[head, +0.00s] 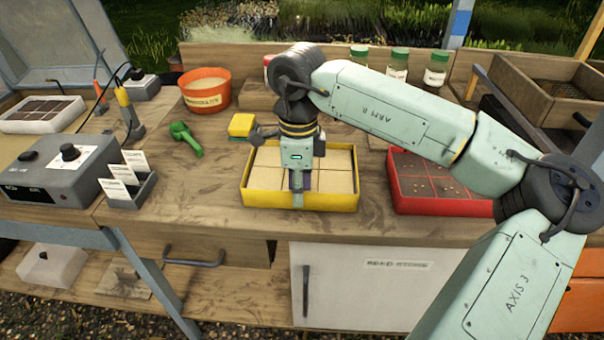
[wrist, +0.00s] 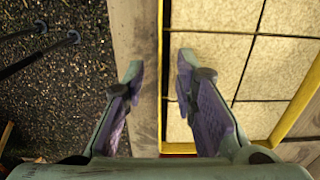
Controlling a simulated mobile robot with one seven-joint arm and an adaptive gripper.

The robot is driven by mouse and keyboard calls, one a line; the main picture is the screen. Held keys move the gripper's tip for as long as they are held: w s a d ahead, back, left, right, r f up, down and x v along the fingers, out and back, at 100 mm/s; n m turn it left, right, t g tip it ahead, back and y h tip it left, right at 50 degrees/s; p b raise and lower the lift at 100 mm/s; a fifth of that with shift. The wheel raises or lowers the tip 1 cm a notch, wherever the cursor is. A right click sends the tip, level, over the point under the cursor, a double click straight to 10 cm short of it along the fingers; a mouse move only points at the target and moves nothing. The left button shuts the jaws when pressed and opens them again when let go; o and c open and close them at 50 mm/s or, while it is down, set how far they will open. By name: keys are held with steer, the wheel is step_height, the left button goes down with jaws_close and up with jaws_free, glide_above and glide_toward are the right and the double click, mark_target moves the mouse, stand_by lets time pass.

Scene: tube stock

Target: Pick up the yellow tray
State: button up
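The yellow tray (head: 330,202) sits on the bench near its front edge. It is divided into compartments filled with pale, sandy material. My gripper (head: 299,197) points down at the middle of the tray's front wall. In the wrist view, my gripper (wrist: 160,68) is open, with nothing held between its fingers. The yellow wall of the tray (wrist: 166,30) runs between the two fingers: one finger is over the tray's inside, the other over the bench's front strip. I cannot tell whether either finger touches the wall.
A red tray (head: 440,207) stands to the right, partly behind my arm. A yellow sponge (head: 242,124), green tool (head: 185,138) and label holder (head: 130,190) lie left. An orange tub (head: 206,92) stands behind. Handles (wrist: 40,45) project below the bench's front edge.

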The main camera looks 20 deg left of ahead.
jaws_close()
stand_by(0.6)
